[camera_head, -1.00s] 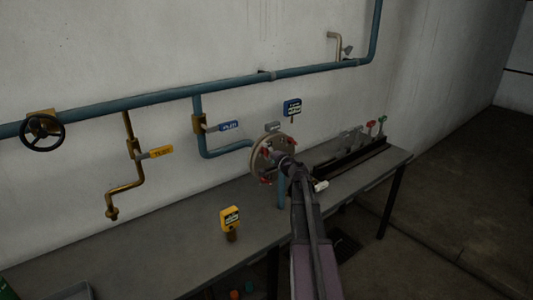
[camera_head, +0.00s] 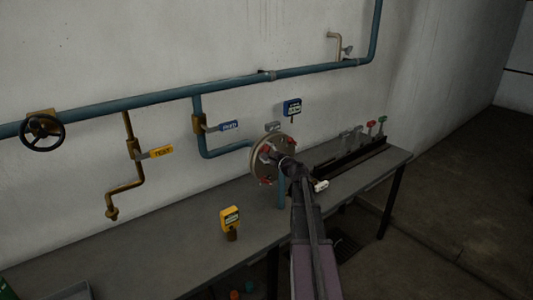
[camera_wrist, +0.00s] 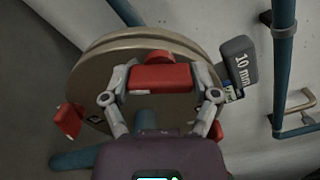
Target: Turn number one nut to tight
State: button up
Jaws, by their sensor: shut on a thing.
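A round tan flange (camera_head: 267,171) stands at the end of a blue pipe above the bench. Several red nuts sit around its rim. In the wrist view the flange (camera_wrist: 95,75) fills the upper middle. My gripper (camera_wrist: 160,82) has its two fingers on either side of one red nut (camera_wrist: 160,78) and is shut on it. Another red nut (camera_wrist: 68,120) shows at the left and one (camera_wrist: 215,131) at the lower right, partly hidden. No number is readable on the nuts. In the head view my gripper (camera_head: 288,164) is at the flange's face, partly covering it.
A grey "10 mm" tag (camera_wrist: 238,62) stands beside the flange. A yellow device (camera_head: 230,217) stands on the grey bench (camera_head: 180,245). A dark rack (camera_head: 350,153) with coloured handles is at the right. Blue pipes (camera_head: 150,99) and valves run along the wall.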

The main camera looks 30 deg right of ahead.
dwell(0.4)
jog(key=o, duration=1)
jog(key=shift+w, duration=0.1)
jog(key=s+d, duration=0.1)
jog(key=s, duration=1.1)
